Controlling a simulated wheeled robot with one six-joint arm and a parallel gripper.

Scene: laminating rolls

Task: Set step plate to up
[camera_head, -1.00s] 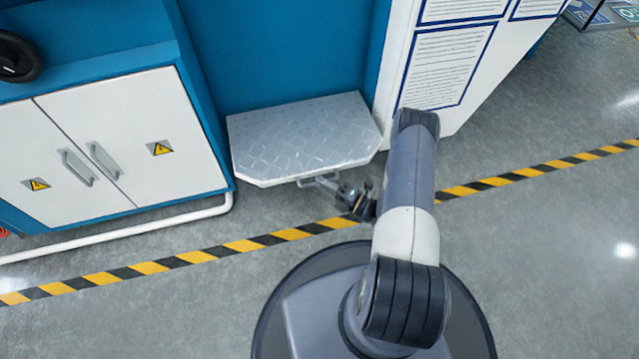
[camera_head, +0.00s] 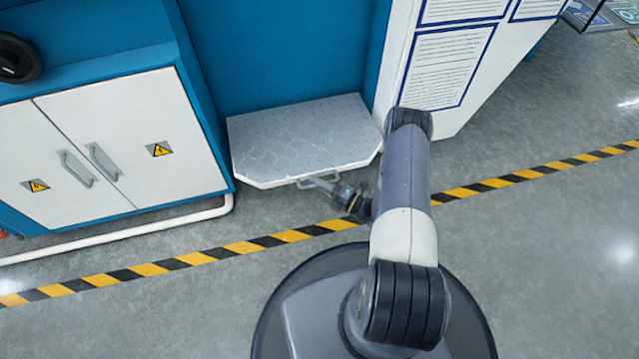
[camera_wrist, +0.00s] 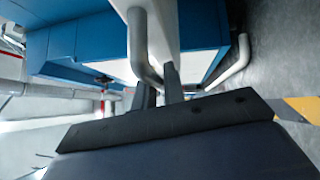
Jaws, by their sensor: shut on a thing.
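The step plate (camera_head: 300,140) is a grey, diamond-patterned metal plate that lies flat, folded out from the blue machine wall. A thin handle sits at its front edge. My gripper (camera_head: 322,183) is at that front edge, under the plate's lip, reaching in from the right. In the wrist view my gripper (camera_wrist: 160,85) has its two dark fingers at the bent grey handle bar (camera_wrist: 138,45), shut on it. The plate's pale edge (camera_wrist: 163,30) rises beside the bar there. The fingertips are partly hidden by the bar.
A white two-door cabinet (camera_head: 130,135) stands to the left, with a white pipe (camera_head: 120,233) along the floor before it. A white panel with printed sheets (camera_head: 445,65) stands to the right. A yellow-black floor stripe (camera_head: 245,247) crosses in front; the grey floor is clear.

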